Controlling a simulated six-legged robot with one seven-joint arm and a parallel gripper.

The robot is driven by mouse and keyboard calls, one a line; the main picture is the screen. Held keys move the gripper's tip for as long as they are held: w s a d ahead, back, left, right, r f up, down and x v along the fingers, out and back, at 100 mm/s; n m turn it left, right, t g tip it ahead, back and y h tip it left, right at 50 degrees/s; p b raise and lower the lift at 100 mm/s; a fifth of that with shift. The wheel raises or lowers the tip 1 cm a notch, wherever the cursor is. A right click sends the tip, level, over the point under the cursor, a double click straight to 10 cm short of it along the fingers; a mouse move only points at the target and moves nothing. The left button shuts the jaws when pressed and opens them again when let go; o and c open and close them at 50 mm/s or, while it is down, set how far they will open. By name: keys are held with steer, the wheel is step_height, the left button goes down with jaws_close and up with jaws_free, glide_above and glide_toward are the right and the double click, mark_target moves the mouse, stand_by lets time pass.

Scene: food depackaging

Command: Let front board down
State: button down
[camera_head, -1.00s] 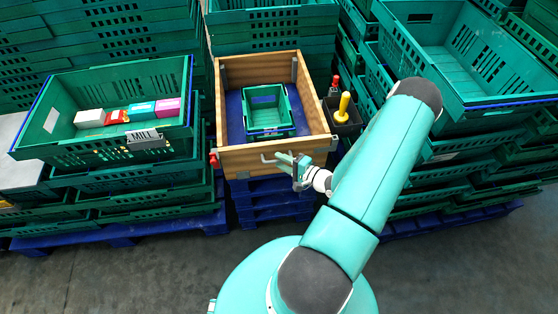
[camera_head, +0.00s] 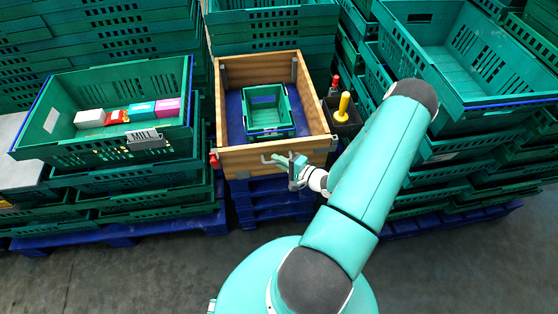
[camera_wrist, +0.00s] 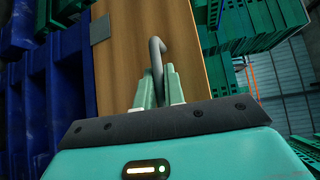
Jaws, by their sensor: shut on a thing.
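The front board (camera_head: 240,162) is the pale wooden wall on the near side of the wooden box. It stands upright and closes the box's front. A grey bent metal handle (camera_head: 266,159) sticks out of it. My gripper (camera_head: 280,160) is at the board's outer face, shut on the handle. In the wrist view the handle (camera_wrist: 156,55) rises between the two fingers (camera_wrist: 157,85), against the wood of the board (camera_wrist: 125,70).
A small green crate (camera_head: 265,129) stands inside the box on a blue floor. At left, a green crate (camera_head: 55,155) holds several cartons. A dark holder (camera_head: 345,127) with a yellow-handled tool is at the box's right. Stacked crates crowd both sides; the floor in front is clear.

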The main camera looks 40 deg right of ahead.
steer(key=s+a+f+n+t+y, duration=0.1)
steer(key=s+a+f+n+t, duration=0.1)
steer(key=f, duration=0.4)
steer(key=s+a+f+n+t+y, duration=0.1)
steer(key=s+a+f+n+t, duration=0.2)
steer(key=s+f, duration=0.3)
steer(key=shift+s+a+f+n, duration=0.35)
steer(key=shift+a+f+n, duration=0.15)
steer(key=shift+n, duration=0.2)
steer(key=c, duration=1.5)
jaws_free()
steer(key=shift+d, duration=0.1)
